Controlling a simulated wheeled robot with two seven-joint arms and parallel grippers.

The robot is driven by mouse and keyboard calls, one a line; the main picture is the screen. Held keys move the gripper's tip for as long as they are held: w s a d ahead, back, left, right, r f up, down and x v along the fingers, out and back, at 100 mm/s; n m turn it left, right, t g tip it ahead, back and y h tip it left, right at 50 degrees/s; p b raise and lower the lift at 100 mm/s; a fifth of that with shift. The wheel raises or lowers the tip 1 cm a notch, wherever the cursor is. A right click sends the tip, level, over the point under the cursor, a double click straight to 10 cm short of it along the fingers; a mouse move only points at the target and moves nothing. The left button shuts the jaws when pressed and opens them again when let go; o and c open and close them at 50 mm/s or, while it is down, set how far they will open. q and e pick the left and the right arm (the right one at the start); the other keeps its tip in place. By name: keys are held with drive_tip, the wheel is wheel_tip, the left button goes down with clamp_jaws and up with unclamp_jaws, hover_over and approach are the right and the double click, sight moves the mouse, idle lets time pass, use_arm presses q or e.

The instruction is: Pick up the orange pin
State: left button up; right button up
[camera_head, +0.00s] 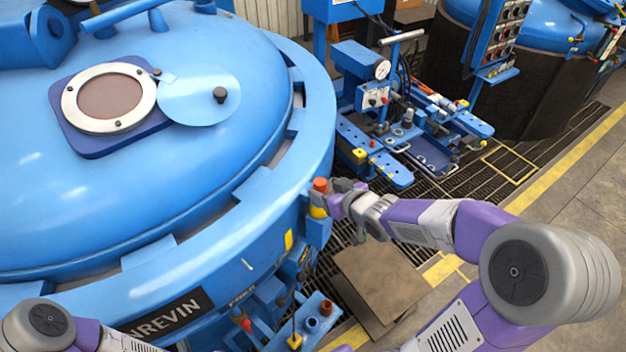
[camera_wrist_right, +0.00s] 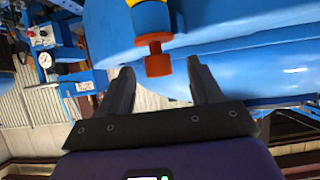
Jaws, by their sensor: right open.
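The orange pin (camera_head: 320,185) stands upright at the rim of the large blue furnace, with a yellow collar (camera_head: 318,211) below its head. In the right wrist view the pin head (camera_wrist_right: 157,62) shows upside down, between the tips of the two dark fingers and apart from both. My right gripper (camera_head: 337,203) is open and empty, close beside the pin on its right side in the head view. The fingers of the right gripper (camera_wrist_right: 160,82) are spread wide around the pin head. My left arm enters at the bottom left, but its gripper is out of view.
The blue furnace lid (camera_head: 200,180) fills the left side. A blue machine stand with a gauge (camera_head: 382,69) is behind the pin. Other blue brackets and a red-tipped part (camera_head: 245,324) are below. A brown plate (camera_head: 375,280) lies on the floor grating.

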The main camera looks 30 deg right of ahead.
sight(316, 183)
drive_tip(key=x, duration=0.6)
drive_tip(key=shift+w+d+r+b, duration=0.1)
drive_tip(key=shift+w+r+b, duration=0.05)
drive_tip(key=shift+b, duration=0.25)
drive_tip(key=shift+c, duration=0.3)
drive_tip(key=c, duration=1.1)
